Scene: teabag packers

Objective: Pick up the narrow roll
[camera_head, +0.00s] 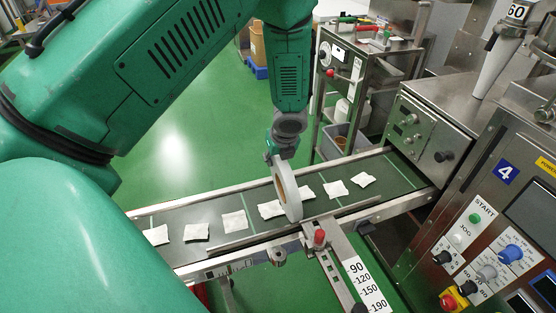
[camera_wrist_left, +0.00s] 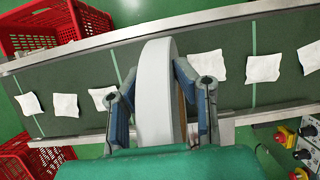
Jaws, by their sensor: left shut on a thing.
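The narrow roll (camera_wrist_left: 156,92) is a pale grey-white ring with a brown core, and it stands on edge in my left gripper. In the head view the roll (camera_head: 288,190) hangs below my green left arm, over the conveyor belt. My left gripper (camera_wrist_left: 160,100) has its blue-padded fingers on both sides of the roll and is shut on it. In the head view the gripper is mostly hidden behind the roll. I cannot tell whether the roll's lower edge touches the belt. My right gripper is in neither view.
The conveyor (camera_head: 207,221) carries several white teabags, some on either side of the roll. A stop with a red knob (camera_head: 319,238) and a number scale (camera_head: 366,285) stand at its front edge. A control panel (camera_head: 490,240) is at right. Red crates (camera_wrist_left: 35,35) sit beside the conveyor.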

